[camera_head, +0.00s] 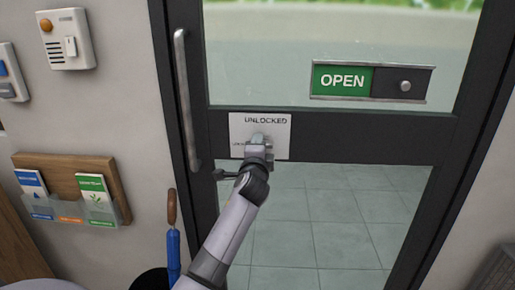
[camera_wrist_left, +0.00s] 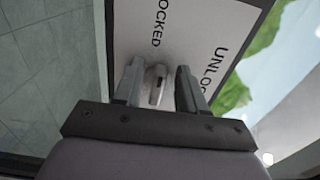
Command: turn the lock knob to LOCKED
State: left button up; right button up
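The white lock plate (camera_head: 278,131) is on the dark crossbar of the glass door. It reads UNLOCKED at the top, with a partly covered word at its left. My left gripper (camera_head: 257,140) is in front of the plate and hides most of the knob. In the left wrist view, the plate (camera_wrist_left: 190,25) fills the upper middle. The pale lock knob (camera_wrist_left: 155,84) has a dark mark and sits between the two fingers of my left gripper (camera_wrist_left: 160,68). Small gaps show beside the knob, so the fingers look open around it. My right gripper is not in view.
A long vertical door handle (camera_head: 186,105) stands left of the plate. An OPEN slider sign (camera_head: 342,81) is on the glass at upper right. An intercom (camera_head: 67,40) and a leaflet holder (camera_head: 75,207) are on the left wall. A blue brown-handled object (camera_head: 173,250) is below.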

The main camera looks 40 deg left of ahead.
pick_arm(q)
jog(key=shift+s, duration=0.1)
jog(key=v, duration=0.7)
dwell(0.7)
jog(key=s+d+f+n+h, duration=0.1)
jog(key=s+d+f+h, duration=0.15)
jog(key=f, duration=0.35)
jog(key=s+d+f+h, duration=0.2)
jog(key=d+f, duration=0.1)
jog(key=f, duration=0.3)
jog(key=s+d+f+n+g+h, duration=0.1)
jog(key=s+d+f+n+h, duration=0.1)
jog(key=s+d+f, duration=0.2)
jog(key=s+d+f+n+g+h+p, duration=0.1)
jog(key=s+d+f+n+g+h, duration=0.1)
jog(key=s+f, duration=0.5)
jog(key=s+d+f+n+g+h+p, duration=0.1)
jog(key=s+d+f+n+g+h, duration=0.1)
jog(key=s, duration=0.9)
jog(key=d+f+n+h, duration=0.1)
jog(key=d+f+n, duration=0.1)
jog(key=d+f, duration=0.1)
jog(key=shift+s+d+f, duration=0.3)
jog(key=shift+f, duration=0.3)
jog(key=shift+a, duration=0.15)
